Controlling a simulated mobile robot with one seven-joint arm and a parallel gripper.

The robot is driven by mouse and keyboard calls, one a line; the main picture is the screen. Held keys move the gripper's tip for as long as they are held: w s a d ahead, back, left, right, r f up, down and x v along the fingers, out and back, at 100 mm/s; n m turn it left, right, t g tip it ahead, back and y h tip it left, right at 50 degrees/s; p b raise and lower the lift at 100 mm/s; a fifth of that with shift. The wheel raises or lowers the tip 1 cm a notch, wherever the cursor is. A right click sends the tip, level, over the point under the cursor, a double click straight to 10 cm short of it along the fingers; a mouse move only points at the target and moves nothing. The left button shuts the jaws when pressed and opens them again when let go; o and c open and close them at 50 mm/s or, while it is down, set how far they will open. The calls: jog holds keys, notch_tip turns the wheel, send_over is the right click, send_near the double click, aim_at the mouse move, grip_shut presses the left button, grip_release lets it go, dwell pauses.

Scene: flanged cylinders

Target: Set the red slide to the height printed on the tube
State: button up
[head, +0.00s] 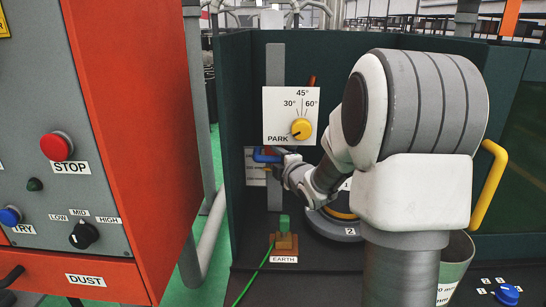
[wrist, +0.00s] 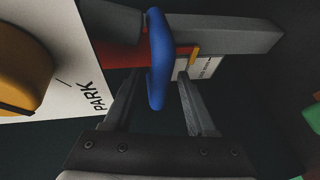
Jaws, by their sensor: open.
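The red slide (wrist: 122,56) shows in the wrist view on a grey post, with a blue lever (wrist: 157,40) across its front. In the head view the blue lever (head: 264,156) sits low on the grey post (head: 275,70), and the slide is mostly hidden behind the white panel and my gripper. My gripper (wrist: 157,76) is open, its fingertips on either side of the blue lever's lower end; contact cannot be told. The tube (head: 455,265), with print ending in "mm", stands at lower right in the head view, partly behind my arm; its full number is hidden.
A white panel (head: 290,102) with a yellow knob (head: 301,128) at PARK stands close beside the lever. A small white label (wrist: 205,68) lies behind it. A green-topped EARTH clamp (head: 285,232) with a green cable and a round disc (head: 335,228) are below my arm.

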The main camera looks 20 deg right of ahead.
jog(key=shift+w, duration=0.1)
grip_shut()
dwell(0.4)
dwell(1.1)
